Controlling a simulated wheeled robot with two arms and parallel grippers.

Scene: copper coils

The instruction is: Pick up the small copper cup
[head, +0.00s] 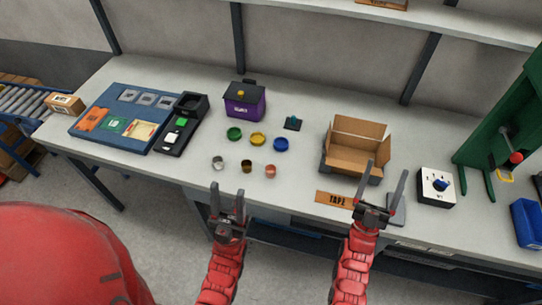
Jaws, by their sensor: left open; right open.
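A small reddish copper-coloured cup (270,171) stands on the grey table (300,180) near its front edge. A dark brown-gold cup (246,166) and a silver cup (218,162) stand to its left in the same row. My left gripper (227,196) is open and empty at the table's front edge, to the left of and nearer than the copper cup. My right gripper (384,183) is open and empty, well to the right of the cup, in front of the cardboard box.
Green (234,133), yellow (257,139) and blue (281,144) round items sit behind the cups. An open cardboard box (354,150) and a tape strip (333,199) lie to the right. A purple box (245,101) stands behind; a blue board (100,130) lies left.

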